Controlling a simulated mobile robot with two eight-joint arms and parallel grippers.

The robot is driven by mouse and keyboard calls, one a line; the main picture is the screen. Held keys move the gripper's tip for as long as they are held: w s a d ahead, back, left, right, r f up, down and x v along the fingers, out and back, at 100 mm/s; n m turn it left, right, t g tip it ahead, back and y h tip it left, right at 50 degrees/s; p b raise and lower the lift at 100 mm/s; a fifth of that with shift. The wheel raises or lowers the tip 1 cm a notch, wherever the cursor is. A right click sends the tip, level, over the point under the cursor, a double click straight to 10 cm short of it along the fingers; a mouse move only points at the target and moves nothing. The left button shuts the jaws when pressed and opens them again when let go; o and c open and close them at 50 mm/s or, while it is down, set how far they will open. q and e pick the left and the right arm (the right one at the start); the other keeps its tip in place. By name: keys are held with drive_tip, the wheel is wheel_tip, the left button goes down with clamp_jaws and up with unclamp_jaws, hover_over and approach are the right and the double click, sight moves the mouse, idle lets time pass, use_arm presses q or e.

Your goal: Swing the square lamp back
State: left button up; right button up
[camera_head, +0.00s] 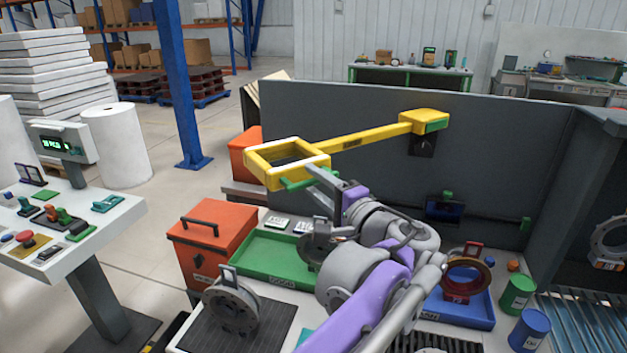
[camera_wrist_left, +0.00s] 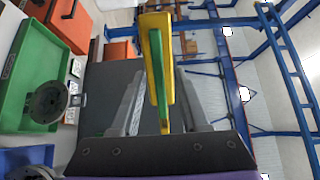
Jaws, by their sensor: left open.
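The square lamp is a yellow square frame (camera_head: 288,160) on a long yellow arm (camera_head: 370,138), which runs right to a mount on the grey panel. A green handle (camera_head: 296,184) sits at the frame's near lower edge. My left gripper (camera_head: 322,178) is at the near right corner of the frame, close to this handle. In the left wrist view, the green handle (camera_wrist_left: 158,88) and yellow frame (camera_wrist_left: 154,25) stand between the two spread fingers of my left gripper (camera_wrist_left: 160,85). The fingers look apart from the handle. My right gripper is not seen.
The grey panel (camera_head: 330,105) stands behind the lamp. Below are an orange toolbox (camera_head: 212,240), a green tray (camera_head: 265,252) and a blue tray (camera_head: 470,312) with a reddish ring. A control stand (camera_head: 75,225) is at left. Open air lies left of the lamp.

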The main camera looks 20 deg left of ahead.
use_arm(q)
drive_tip(key=shift+w+a, duration=0.35)
drive_tip(key=shift+c, duration=0.3)
clamp_jaws()
idle(1.0)
